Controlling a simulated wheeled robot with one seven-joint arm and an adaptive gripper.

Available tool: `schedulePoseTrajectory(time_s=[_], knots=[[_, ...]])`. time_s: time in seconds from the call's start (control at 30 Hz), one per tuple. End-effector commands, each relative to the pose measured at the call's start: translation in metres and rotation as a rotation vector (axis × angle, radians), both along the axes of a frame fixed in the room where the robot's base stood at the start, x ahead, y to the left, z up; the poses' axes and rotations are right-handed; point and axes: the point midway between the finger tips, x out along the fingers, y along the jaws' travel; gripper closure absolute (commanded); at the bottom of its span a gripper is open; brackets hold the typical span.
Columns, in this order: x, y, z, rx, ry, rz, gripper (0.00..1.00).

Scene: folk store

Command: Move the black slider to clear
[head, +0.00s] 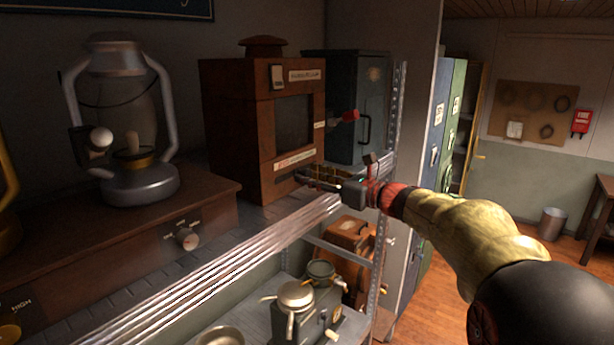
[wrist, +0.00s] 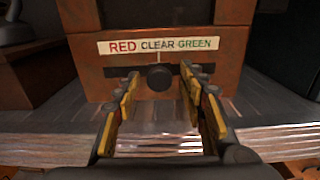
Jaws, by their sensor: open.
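The black slider (wrist: 158,78) is a round black knob on a dark horizontal slot, low on the front of a brown wooden box (wrist: 85,80). In the wrist view a white label (wrist: 160,45) above it reads RED, CLEAR, GREEN, and the knob sits below CLEAR, near the short tick line. My gripper (wrist: 160,95) is open, with yellow-padded fingers on either side of the knob; I cannot tell whether they touch it. In the head view my gripper (head: 305,178) is at the lower front of the wooden box (head: 237,130); the slider is hidden there.
A lantern (head: 138,170) stands left on a brown box with a small knob (head: 187,238). A dark green metal box (head: 345,95) is behind to the right. The metal shelf edge (head: 215,270) runs below my gripper. A lower shelf holds a grey appliance (head: 310,325).

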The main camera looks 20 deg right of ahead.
Motion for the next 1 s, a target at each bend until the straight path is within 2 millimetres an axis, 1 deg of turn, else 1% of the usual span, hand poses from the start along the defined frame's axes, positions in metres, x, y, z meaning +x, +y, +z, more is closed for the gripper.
schedulePoseTrajectory(time_s=[0.03,0.3,0.5,0.7,1.0], knots=[[-0.008,-0.007,0.001,0.000,-0.001,-0.004,0.58],[-0.053,-0.040,0.000,-0.001,-0.001,-0.004,0.58],[-0.075,-0.055,0.000,0.000,0.000,-0.002,0.58],[-0.083,-0.060,0.000,0.000,0.000,0.001,0.58],[-0.083,-0.060,0.000,0.000,0.000,0.001,0.58]])
